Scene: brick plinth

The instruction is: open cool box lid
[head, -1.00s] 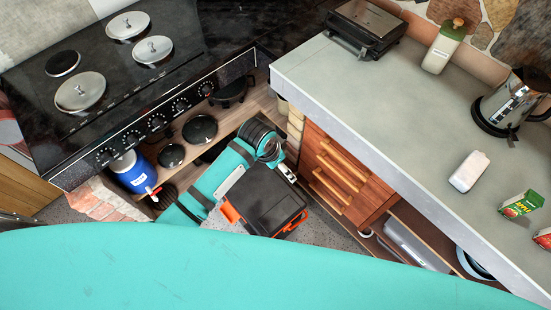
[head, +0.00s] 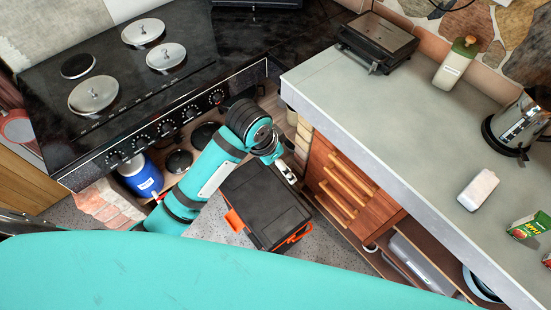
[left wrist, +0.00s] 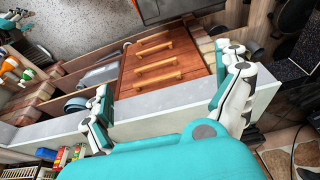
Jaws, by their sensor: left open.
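The cool box (head: 262,205) is black with orange fittings and stands on the floor between the stove and the counter. Its lid looks closed. My left arm crosses beside its left and far sides. My left gripper (head: 287,172) is near the box's far right corner, above it in the picture; whether it touches cannot be told. In the left wrist view, my left gripper (left wrist: 168,94) has its fingers spread wide with nothing between them. A dark part of the box (left wrist: 165,8) shows at that view's top edge.
The counter (head: 390,120) and its wooden drawers (head: 345,185) stand close on the right. The stove (head: 130,85) is at the left. A blue container (head: 141,176) and several pans sit on the shelf below it. Speckled floor (head: 320,240) shows around the box.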

